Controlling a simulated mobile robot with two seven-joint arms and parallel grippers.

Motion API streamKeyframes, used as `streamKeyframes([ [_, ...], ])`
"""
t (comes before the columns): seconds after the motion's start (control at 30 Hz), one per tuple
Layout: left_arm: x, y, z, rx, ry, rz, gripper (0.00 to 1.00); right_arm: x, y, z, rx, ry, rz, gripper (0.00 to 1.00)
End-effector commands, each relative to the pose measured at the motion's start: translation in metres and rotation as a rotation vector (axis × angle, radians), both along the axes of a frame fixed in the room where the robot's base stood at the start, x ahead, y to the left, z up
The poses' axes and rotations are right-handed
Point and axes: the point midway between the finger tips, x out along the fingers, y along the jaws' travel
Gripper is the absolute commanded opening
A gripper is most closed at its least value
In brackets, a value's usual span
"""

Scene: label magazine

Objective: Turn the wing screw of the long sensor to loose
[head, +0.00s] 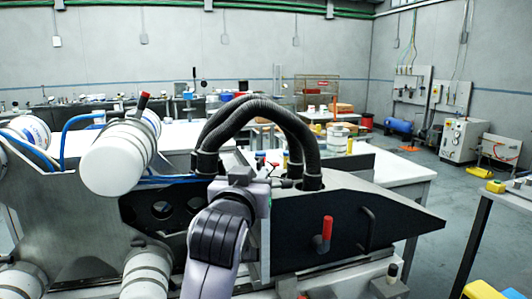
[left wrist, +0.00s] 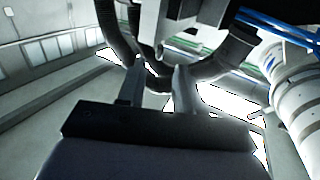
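My left gripper (head: 240,176) is in the middle of the head view, in front of the machine and just below the black hoses (head: 250,112). It is seen from behind and its fingertips are hidden there. In the left wrist view its two fingers (left wrist: 156,92) stand apart with a gap and nothing clearly held between them. A pale block (left wrist: 178,22) with dark parts is above the fingers. I cannot make out the long sensor or its wing screw for certain in either view. My right gripper is in neither view.
A dark angled machine plate (head: 395,222) with a red handle (head: 323,235) is right of my left arm. White rollers (head: 112,160) and blue tubing (head: 68,128) are on the left. Thick hoses arch closely over the gripper. Open floor (head: 440,225) lies to the right.

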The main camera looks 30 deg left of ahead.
Motion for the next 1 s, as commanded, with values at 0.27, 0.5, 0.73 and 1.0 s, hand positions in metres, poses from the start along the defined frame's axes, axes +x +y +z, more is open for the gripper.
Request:
streamKeyframes([
  [0.27,0.004,0.002,0.001,0.003,-0.003,-0.002,0.35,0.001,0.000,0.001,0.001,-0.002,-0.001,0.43],
  [0.5,0.031,0.014,0.002,0.003,-0.001,0.000,0.35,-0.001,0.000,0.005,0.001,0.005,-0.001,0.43],
  [0.73,0.055,0.024,0.001,0.001,-0.002,-0.001,0.35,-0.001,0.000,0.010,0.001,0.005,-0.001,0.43],
  [1.0,0.065,0.029,0.001,0.000,-0.004,-0.001,0.35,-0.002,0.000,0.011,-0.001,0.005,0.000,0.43],
])
